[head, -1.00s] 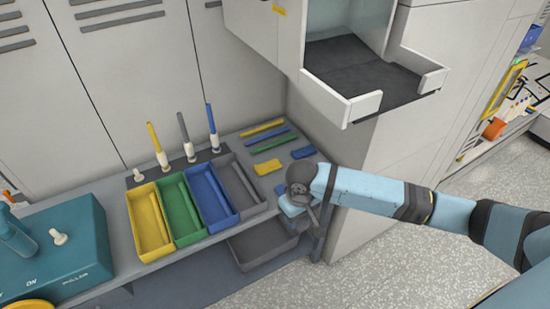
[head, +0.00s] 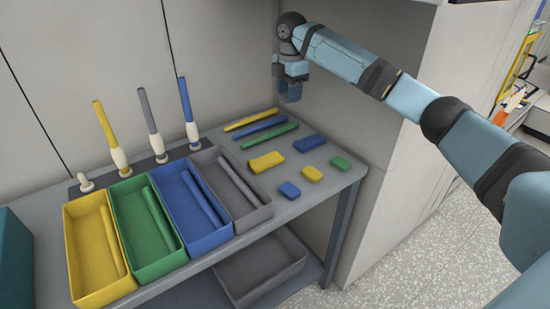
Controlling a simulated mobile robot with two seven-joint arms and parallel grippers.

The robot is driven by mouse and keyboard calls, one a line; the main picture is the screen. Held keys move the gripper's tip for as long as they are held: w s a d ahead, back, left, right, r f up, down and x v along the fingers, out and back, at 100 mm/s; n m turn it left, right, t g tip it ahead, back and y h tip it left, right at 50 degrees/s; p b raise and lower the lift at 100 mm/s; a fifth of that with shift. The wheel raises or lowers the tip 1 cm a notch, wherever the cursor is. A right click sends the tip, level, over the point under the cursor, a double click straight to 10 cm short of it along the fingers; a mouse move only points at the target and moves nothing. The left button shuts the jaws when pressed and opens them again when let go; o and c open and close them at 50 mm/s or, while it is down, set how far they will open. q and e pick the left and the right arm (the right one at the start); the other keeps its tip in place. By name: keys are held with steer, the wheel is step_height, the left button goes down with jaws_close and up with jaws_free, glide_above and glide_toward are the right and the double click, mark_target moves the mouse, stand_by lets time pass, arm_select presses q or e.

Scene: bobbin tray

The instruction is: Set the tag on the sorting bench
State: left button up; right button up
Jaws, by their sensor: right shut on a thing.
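The sorting bench (head: 300,221) is grey. Several small flat pieces lie on its right end: a larger yellow one (head: 266,162), a blue one (head: 309,143), a small blue one (head: 290,190), a small yellow one (head: 312,174) and a green one (head: 341,162). My right gripper (head: 291,94) is raised above the back right of the bench, in front of the cabinet side, pointing down. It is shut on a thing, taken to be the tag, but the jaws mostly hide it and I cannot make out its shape. My left gripper is not in view.
Yellow (head: 72,240), green (head: 118,222), blue (head: 163,205) and grey (head: 262,212) trays stand in a row on the bench. Upright bobbins (head: 152,140) stand behind them. Three coloured rods (head: 268,129) lie at the back right. A grey bin (head: 285,268) sits below.

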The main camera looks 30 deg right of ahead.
mark_target(287, 154)
steer(key=shift+w+d, duration=0.2)
steer(key=shift+w, duration=0.05)
steer(key=shift+f+n+b, duration=0.3)
steer(key=shift+f, duration=0.05)
step_height(287, 154, down, 19)
steer(key=b, duration=0.4)
steer(key=shift+r, duration=0.1)
steer(key=o, duration=0.9)
step_height(287, 154, up, 12)
steer(key=p, duration=0.3)
